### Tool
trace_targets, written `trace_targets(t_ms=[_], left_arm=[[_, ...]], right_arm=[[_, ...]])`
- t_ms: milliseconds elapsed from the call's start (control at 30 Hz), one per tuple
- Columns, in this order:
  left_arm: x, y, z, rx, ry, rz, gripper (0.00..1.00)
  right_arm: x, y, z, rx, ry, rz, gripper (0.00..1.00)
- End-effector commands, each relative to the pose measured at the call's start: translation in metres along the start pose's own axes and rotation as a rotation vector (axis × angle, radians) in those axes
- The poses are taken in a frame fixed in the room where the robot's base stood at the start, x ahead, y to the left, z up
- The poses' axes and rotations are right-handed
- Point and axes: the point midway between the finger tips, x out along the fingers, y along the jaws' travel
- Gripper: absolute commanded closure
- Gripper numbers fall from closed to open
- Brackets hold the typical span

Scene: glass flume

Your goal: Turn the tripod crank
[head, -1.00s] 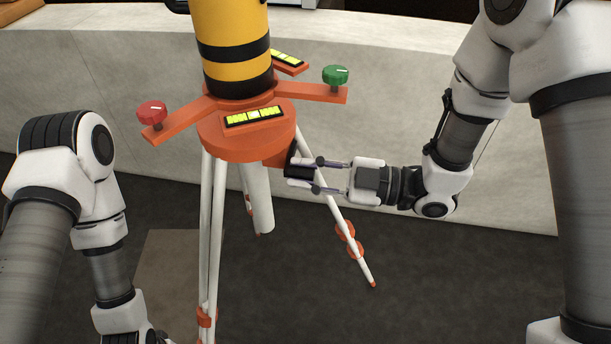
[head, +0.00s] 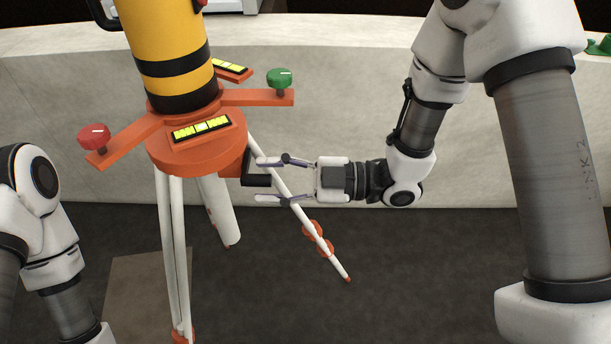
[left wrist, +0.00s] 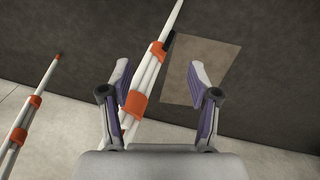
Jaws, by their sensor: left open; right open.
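The orange tripod head (head: 195,150) stands on white legs, left of centre in the head view. The black crank (head: 256,181) sticks out from the orange block on its right side. My right gripper (head: 260,180) is open, with one finger above and one below the crank's handle; I cannot tell whether either touches it. My left gripper (left wrist: 160,72) is open and empty in the left wrist view, with a white tripod leg with orange clamps (left wrist: 138,100) beyond it. In the head view only part of my left arm shows, at the left edge.
A yellow and black cylinder (head: 170,50) stands on the tripod. A red knob (head: 94,136) and a green knob (head: 280,78) sit on its side arms. A pale concrete wall (head: 340,110) runs behind. A brown floor panel (head: 140,290) lies beside the legs.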

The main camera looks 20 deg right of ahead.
Motion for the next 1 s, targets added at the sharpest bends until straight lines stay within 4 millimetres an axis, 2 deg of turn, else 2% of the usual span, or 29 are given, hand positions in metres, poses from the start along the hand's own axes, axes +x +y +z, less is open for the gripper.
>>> trace_targets(t_ms=[300,500,700,933,967,1000], left_arm=[[0.000,0.000,0.000,0.000,0.000,0.000,0.39],[0.000,0.000,0.000,0.000,0.000,0.000,0.39],[0.000,0.000,0.000,0.000,0.000,0.000,0.39],[0.000,0.000,0.000,0.000,0.000,0.000,0.39],[0.000,0.000,0.000,0.000,0.000,0.000,0.39],[0.000,0.000,0.000,0.000,0.000,0.000,0.39]], right_arm=[[-0.060,0.002,-0.001,0.000,0.004,0.010,0.53],[-0.090,0.002,-0.001,-0.001,0.004,0.007,0.53],[-0.103,0.000,0.000,-0.002,0.001,0.002,0.53],[-0.104,-0.001,0.001,-0.003,0.000,-0.001,0.53],[-0.104,-0.001,0.000,-0.003,0.000,-0.001,0.60],[-0.104,-0.001,0.001,-0.007,-0.002,-0.002,0.74]])
